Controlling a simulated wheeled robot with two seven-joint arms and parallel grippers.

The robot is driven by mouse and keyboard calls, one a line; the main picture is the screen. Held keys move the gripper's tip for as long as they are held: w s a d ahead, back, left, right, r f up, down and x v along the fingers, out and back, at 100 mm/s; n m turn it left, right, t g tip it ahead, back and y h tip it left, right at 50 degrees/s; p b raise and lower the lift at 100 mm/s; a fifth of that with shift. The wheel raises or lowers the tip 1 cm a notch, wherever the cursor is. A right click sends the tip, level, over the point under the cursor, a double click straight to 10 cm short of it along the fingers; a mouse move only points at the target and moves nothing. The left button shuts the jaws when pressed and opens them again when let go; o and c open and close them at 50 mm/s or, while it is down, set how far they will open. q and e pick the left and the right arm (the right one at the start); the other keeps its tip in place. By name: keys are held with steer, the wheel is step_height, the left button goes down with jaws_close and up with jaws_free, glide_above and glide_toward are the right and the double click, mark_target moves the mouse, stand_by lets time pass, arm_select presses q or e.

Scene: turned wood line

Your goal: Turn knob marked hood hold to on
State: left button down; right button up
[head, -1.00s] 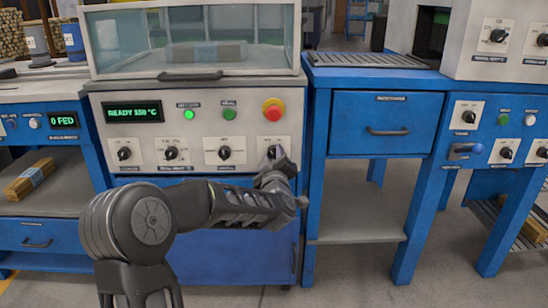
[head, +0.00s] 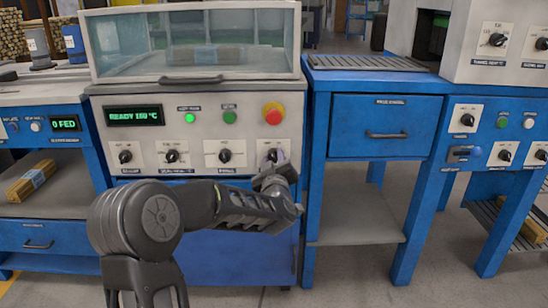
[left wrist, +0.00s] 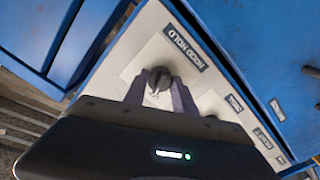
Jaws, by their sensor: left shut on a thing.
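The hood hold knob (left wrist: 159,80) is dark and round, on a pale plate with a "HOOD HOLD" label (left wrist: 185,49) beside it. In the head view the knob (head: 272,155) is the rightmost in the lower row of the cream panel, partly hidden by my gripper. My left gripper (left wrist: 158,92) is shut on this knob, one finger on each side; it also shows in the head view (head: 275,168). The knob's position marks are too small to read. My right gripper is in neither view.
Left of the knob are other black knobs (head: 225,156). Above are a red emergency button (head: 273,113), green lamps and a display (head: 134,115) reading READY with a temperature. A clear hood (head: 195,40) sits on top. A blue drawer unit (head: 383,124) stands at the right.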

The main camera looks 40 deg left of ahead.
arm_select(q)
steer(key=m+p, duration=0.3)
steer(key=m, duration=0.2)
steer(key=shift+r+m, duration=0.15)
steer(key=shift+m, duration=0.15)
steer(key=shift+m+p, duration=0.95)
steer(key=shift+m, duration=0.15)
steer(key=shift+f+m+p, duration=0.2)
steer(key=shift+m+p, duration=0.25)
steer(key=shift+m, duration=0.45)
steer(key=c, duration=1)
jaws_free()
steer(key=p+v, duration=0.1)
steer(key=v, duration=0.7)
steer(key=shift+p, duration=0.35)
